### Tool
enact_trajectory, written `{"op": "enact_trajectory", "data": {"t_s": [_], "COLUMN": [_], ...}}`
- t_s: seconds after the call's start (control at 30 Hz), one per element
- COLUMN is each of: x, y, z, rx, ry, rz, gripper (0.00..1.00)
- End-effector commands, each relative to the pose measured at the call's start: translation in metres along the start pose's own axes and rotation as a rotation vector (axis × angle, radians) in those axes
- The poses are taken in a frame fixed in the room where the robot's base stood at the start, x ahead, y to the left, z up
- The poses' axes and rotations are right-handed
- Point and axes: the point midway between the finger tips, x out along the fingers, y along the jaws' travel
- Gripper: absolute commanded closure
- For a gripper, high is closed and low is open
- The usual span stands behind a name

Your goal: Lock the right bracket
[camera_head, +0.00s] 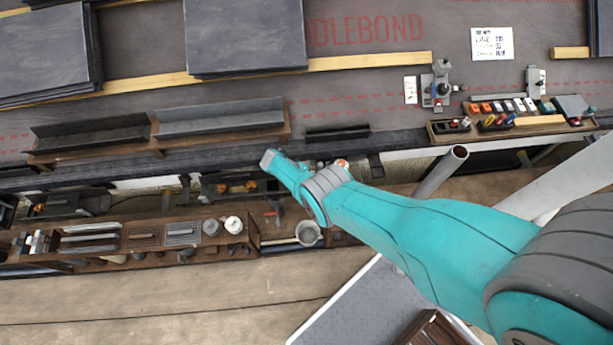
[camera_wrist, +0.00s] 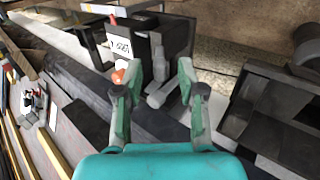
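My gripper (camera_wrist: 159,72) is open in the wrist view, with its two grey-green fingers apart. A grey lever-like part (camera_wrist: 160,65) and a light grey cylinder (camera_wrist: 161,93) show between and beyond the fingers. I cannot tell whether the fingers touch them. Behind stands a dark bracket-like fixture (camera_wrist: 180,35) with a white label (camera_wrist: 120,45) and orange parts (camera_wrist: 120,75) at its left. In the head view my teal arm reaches in from the right to the eave. A dark fixture with orange inside (camera_head: 237,187) lies just left of the wrist. The fingers are not clear there.
A wooden tool tray (camera_head: 130,240) with several items and a small bucket (camera_head: 308,233) stand below the eave. Dark gutter-like pieces (camera_head: 220,118) lie above it. A parts tray (camera_head: 515,121) is at the right. In the wrist view a dark box-like part (camera_wrist: 280,115) is close at the right.

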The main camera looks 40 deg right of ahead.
Motion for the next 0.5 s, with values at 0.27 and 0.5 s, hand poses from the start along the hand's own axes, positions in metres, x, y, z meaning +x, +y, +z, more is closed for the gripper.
{"op": "enact_trajectory", "data": {"t_s": [0.27,0.5], "x": [-0.017,-0.048], "y": [-0.001,-0.001], "z": [0.000,0.000], "rx": [0.001,0.000], "ry": [0.003,0.005], "rz": [0.000,-0.002], "gripper": [0.60,0.60]}}
